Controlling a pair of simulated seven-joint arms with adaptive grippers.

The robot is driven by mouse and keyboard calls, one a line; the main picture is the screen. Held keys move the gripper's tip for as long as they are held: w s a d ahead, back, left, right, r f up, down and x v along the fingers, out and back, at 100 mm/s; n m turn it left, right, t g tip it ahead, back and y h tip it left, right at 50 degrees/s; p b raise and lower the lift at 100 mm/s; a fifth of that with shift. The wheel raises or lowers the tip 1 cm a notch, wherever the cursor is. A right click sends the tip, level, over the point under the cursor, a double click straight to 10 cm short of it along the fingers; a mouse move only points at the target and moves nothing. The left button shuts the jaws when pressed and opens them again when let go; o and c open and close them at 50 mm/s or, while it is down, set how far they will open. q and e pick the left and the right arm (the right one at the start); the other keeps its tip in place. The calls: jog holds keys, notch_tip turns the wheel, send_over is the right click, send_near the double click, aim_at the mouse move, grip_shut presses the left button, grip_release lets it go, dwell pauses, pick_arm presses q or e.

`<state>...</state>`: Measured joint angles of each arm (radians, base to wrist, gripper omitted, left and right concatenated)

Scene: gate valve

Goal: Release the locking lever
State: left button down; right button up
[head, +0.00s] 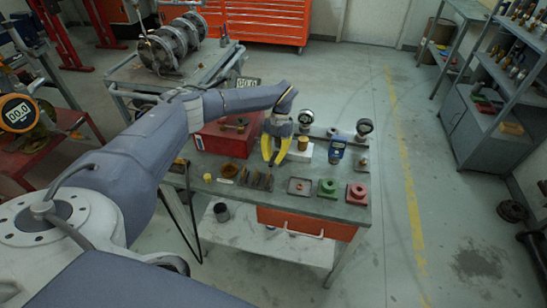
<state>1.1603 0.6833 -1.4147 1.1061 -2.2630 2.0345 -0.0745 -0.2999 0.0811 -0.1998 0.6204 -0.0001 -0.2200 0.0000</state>
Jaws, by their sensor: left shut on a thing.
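My left gripper (274,160) has yellow fingers and points down over the far middle of the workbench (330,206). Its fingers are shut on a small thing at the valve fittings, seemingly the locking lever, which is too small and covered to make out. Just right of the fingers a brass-coloured part (303,143) stands by a white block (299,155). A round gauge (306,117) is behind it. My right gripper is not in view.
A red box (215,141) stands left of the gripper. A blue device (336,150) and another gauge (364,127) stand to the right. Along the front are a green block (327,188), a red block (357,192) and a small tray (299,187).

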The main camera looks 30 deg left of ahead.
pick_arm(q)
jog(key=shift+d+n+h, duration=0.2)
jog(key=shift+n+h, duration=0.1)
jog(key=shift+n, duration=0.5)
jog(key=c, duration=1.4)
grip_release()
jog(key=shift+o, duration=0.2)
jog(key=v, duration=1.2)
jog(key=shift+a, duration=0.1)
